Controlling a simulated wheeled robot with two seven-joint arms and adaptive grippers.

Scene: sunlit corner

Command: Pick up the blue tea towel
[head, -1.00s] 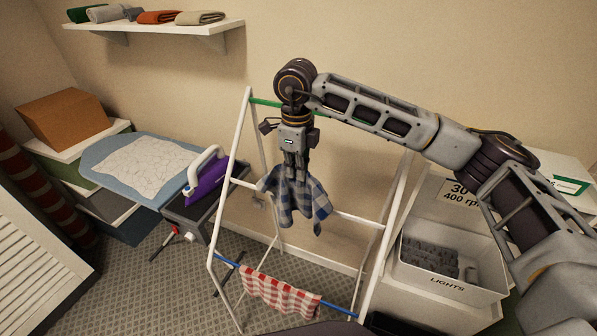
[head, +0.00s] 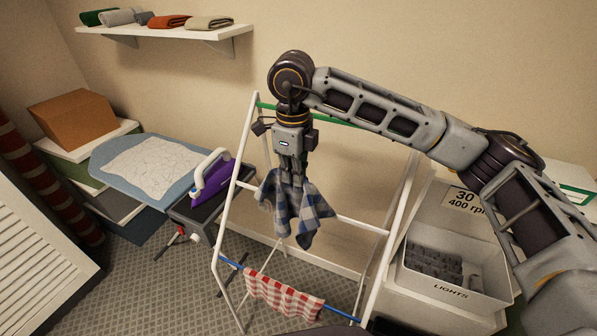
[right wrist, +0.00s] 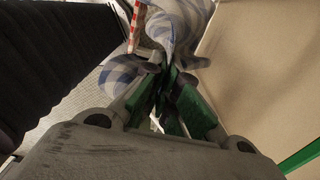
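The blue tea towel (head: 295,210) is blue-and-white checked and hangs bunched from my right gripper (head: 291,176) in the head view. The gripper points down and its fingers are shut on the top of the cloth. The towel hangs within the outline of the white drying rack (head: 238,185), with its lower corners loose. In the right wrist view, the cloth (right wrist: 180,25) shows just beyond the green-padded fingers (right wrist: 172,95). My left gripper is in neither view.
A red-and-white checked towel (head: 283,296) hangs on the rack's low blue rail. An ironing board (head: 150,165) with a purple iron (head: 213,180) stands to the left. A white bin marked LIGHTS (head: 450,288) is at the right. A shelf (head: 170,32) holds folded cloths.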

